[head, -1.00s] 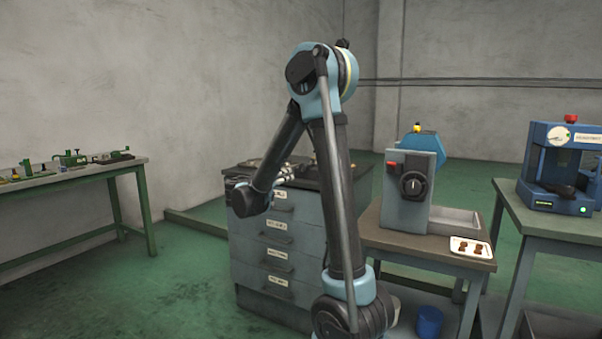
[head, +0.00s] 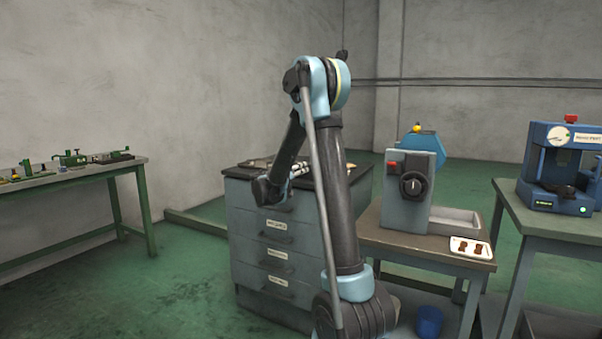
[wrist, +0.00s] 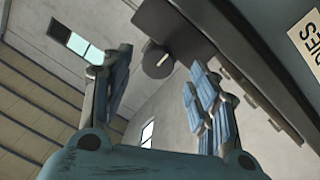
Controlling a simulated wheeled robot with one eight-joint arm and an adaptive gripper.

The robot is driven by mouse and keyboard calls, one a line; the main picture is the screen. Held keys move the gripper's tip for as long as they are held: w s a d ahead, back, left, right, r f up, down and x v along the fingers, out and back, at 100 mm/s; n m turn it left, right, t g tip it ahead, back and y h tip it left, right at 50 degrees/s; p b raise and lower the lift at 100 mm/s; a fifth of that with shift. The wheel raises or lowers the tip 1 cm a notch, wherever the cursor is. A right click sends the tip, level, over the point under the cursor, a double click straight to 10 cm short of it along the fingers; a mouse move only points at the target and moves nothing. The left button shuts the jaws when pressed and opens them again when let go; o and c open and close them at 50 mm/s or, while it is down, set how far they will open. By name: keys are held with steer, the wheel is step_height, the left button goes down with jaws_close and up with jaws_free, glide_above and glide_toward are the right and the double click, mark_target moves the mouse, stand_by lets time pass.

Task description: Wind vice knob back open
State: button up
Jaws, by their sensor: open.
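In the wrist view, a dark round knob (wrist: 156,62) with a pale mark shows between and beyond my fingertips, beside a dark edge. It looks like the vice knob, but I cannot be sure. My gripper (wrist: 158,70) is open, with its fingers spread either side of the knob in the picture. I see no contact, and the gap in depth is unclear. In the head view, my gripper (head: 299,169) is at the dark top of the drawer cabinet (head: 274,255), largely behind my arm. The vice cannot be made out there.
A grey machine (head: 408,195) with a black dial and a tray of brown pieces (head: 470,248) stand on the table right of the cabinet. A blue press (head: 560,170) is further right. A green-legged bench (head: 75,175) is at left. Open floor lies between.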

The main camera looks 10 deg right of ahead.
mark_target(302, 168)
steer(key=shift+x, duration=1.9)
steer(key=c, duration=1.1)
